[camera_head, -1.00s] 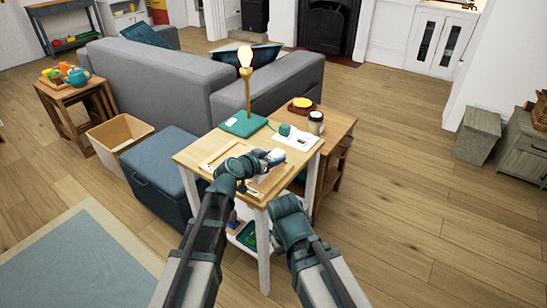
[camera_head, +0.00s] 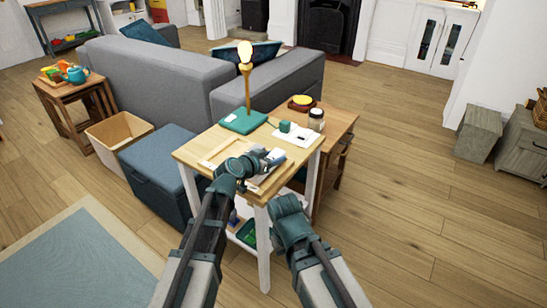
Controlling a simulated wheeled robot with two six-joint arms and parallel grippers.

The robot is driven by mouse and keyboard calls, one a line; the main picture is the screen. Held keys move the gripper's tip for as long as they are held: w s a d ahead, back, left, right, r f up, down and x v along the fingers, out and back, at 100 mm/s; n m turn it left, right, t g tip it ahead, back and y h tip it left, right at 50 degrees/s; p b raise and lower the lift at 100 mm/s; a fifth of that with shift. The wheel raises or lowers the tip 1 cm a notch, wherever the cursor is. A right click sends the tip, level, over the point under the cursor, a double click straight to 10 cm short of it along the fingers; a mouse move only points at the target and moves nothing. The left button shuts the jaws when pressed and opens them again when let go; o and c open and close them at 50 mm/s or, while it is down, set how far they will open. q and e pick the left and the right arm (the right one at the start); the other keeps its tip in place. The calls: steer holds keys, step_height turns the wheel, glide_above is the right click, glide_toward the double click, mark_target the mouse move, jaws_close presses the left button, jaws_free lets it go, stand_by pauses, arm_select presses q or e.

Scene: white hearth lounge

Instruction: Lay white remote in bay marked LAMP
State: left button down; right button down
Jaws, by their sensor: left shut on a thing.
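A small side table (camera_head: 190,152) stands in front of me, with a light wooden tray (camera_head: 212,160) on its near part. My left gripper (camera_head: 266,159) is low over the right part of the tray, shut on a small whitish thing that appears to be the white remote, mostly covered by the fingers. I cannot tell whether the remote touches the tray. The bay markings are too small to read, and my arm hides part of the tray. My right gripper (camera_head: 290,208) is at the table's near right corner; its fingers cannot be made out.
A lit lamp (camera_head: 246,88) on a teal base stands at the table's back. A green item (camera_head: 285,126), a white sheet (camera_head: 304,138) and a jar (camera_head: 316,120) are at the right. A blue storage box (camera_head: 155,165) stands left. Open floor lies to the right.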

arm_select(q)
steer(key=shift+f+b, duration=0.55)
steer(key=shift+f, duration=0.05)
